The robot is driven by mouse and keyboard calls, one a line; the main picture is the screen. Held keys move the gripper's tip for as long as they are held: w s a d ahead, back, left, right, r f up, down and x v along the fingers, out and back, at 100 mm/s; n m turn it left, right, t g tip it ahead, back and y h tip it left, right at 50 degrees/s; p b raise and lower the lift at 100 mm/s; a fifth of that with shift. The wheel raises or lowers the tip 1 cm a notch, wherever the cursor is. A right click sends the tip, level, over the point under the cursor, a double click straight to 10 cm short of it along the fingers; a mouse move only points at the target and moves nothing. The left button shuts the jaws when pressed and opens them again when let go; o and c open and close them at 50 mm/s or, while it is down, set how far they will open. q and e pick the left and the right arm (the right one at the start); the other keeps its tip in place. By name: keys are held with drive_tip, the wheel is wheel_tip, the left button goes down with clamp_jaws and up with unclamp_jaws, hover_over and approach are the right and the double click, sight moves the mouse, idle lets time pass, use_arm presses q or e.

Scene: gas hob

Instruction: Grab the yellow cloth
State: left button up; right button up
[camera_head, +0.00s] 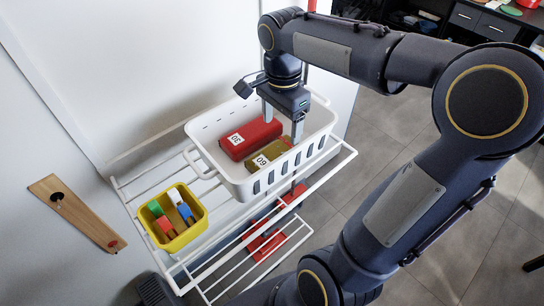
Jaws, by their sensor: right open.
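A yellow folded cloth (270,153) with a white tag reading 09 lies in the white basket (246,190), towards its front right side. A red folded item (250,138) with a white number tag lies beside it, towards the back left. My right gripper (282,120) points down into the basket from above. Its two fingers are apart and nothing shows between them. One finger is over the red item and the other is near the far end of the yellow cloth. I cannot tell whether they touch. My left gripper is not in view.
The basket stands on a white wire rack (340,160) against the wall. A yellow bin (173,238) with several coloured items stands left of it. Red things (265,243) are on a lower shelf. A wooden board (77,212) is on the left wall.

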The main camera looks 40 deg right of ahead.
sight(279, 150)
drive_tip(key=shift+s+f, duration=0.15)
drive_tip(key=shift+a+f, duration=0.1)
drive_tip(key=shift+f, duration=0.2)
drive_tip(key=f, duration=0.7)
drive_tip(key=shift+w+a+f, duration=0.1)
drive_tip(key=shift+w, duration=0.1)
drive_tip(key=shift+c, duration=0.3)
drive_tip(key=c, duration=0.7)
